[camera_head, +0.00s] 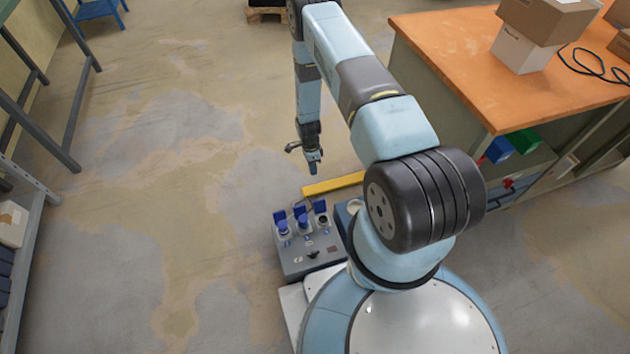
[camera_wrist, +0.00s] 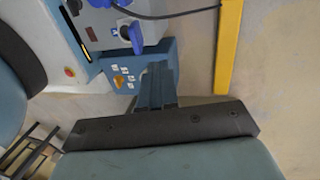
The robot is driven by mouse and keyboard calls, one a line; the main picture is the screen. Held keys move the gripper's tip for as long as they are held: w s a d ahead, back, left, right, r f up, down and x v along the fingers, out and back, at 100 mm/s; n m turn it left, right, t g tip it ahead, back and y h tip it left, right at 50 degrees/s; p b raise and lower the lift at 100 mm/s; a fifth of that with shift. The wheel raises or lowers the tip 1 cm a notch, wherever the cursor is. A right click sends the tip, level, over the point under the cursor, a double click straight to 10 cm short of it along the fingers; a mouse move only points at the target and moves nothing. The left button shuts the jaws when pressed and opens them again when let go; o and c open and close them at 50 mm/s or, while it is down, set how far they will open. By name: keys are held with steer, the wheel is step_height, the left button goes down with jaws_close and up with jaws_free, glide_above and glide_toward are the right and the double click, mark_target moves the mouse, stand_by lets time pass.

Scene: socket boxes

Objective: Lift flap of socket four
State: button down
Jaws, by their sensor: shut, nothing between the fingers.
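A grey socket box (camera_head: 308,258) sits low in front of my base in the head view. Several blue flaps (camera_head: 299,212) stand along its back edge, above round sockets. The rightmost socket looks dark inside. I cannot tell which one is socket four. My gripper (camera_head: 313,170) hangs above the floor beyond the box, apart from the flaps. In the wrist view my gripper (camera_wrist: 156,68) is shut and empty. A blue flap and socket (camera_wrist: 131,36) show above it, with part of another at the top edge. The rest of the box is cut off there.
A yellow bar (camera_head: 333,184) lies just behind the box; it also shows in the wrist view (camera_wrist: 228,50). An orange-topped workbench (camera_head: 450,60) with cartons (camera_head: 522,50) stands at right. Metal shelving (camera_head: 45,190) is at left. The floor between is clear.

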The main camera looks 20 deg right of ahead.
glide_toward(320, 204)
steer(key=w+f, duration=0.5)
steer(key=s, duration=0.4)
steer(key=shift+a+f, duration=0.1)
steer(key=shift+f, duration=0.3)
steer(key=shift+s+r+t, duration=0.15)
steer(key=shift+s+t, duration=0.45)
steer(key=shift+s+r+t, duration=0.2)
steer(key=shift+s+t, duration=0.4)
steer(key=shift+s+r, duration=0.1)
steer(key=shift+s, duration=0.45)
steer(key=shift+w, duration=0.15)
